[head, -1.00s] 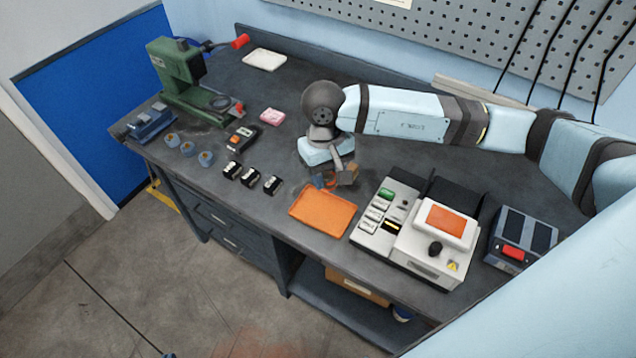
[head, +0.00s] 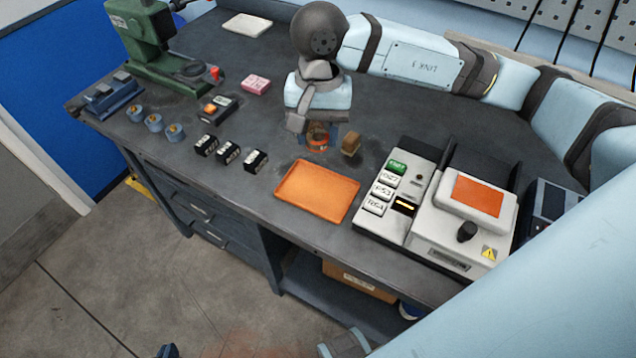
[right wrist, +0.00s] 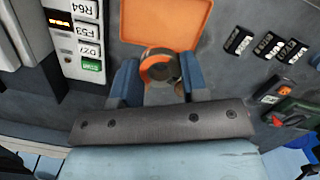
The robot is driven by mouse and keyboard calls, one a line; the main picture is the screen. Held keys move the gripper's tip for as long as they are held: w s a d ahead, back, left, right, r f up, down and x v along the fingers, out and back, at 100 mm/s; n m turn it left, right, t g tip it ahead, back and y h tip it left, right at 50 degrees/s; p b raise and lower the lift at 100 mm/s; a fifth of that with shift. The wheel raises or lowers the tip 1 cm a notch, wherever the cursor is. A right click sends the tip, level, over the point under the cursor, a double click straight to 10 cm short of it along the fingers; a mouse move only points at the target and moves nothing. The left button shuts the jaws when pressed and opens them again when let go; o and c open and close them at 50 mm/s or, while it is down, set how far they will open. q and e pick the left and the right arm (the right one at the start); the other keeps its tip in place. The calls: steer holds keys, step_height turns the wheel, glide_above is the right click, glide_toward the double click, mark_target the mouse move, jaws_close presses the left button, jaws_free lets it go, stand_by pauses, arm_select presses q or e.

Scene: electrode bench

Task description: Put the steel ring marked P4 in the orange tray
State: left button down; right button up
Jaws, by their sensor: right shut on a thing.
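The orange tray (head: 316,191) lies flat and empty near the bench's front edge. It also shows in the right wrist view (right wrist: 165,20). My right gripper (head: 319,138) is just behind the tray, with blue fingers. It is shut on a round ring-like thing (right wrist: 158,67), which looks orange and grey; no P4 mark is readable on it. In the head view the held ring (head: 318,132) is partly hidden by the fingers. Its gap to the bench is hard to judge. A dark tip of my left gripper (head: 168,351) shows at the bottom edge; its jaws are unclear.
A brown block (head: 350,143) stands close right of my right gripper. A white device (head: 463,229) with labelled keys is right of the tray. Three black labelled blocks (head: 228,152) and three small round pieces (head: 154,122) are to the left. A green press (head: 150,45) stands farther back.

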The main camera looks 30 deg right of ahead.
mark_target(318, 192)
step_height(318, 192, down, 14)
steer(key=shift+r, duration=0.15)
stand_by(0.3)
steer(key=o, duration=1.1)
steer(key=shift+c, duration=0.2)
steer(key=r, duration=0.4)
steer(key=w+r, duration=0.1)
steer(key=r, duration=0.3)
steer(key=d+r, duration=0.1)
steer(key=r, duration=0.3)
steer(key=shift+w, duration=0.3)
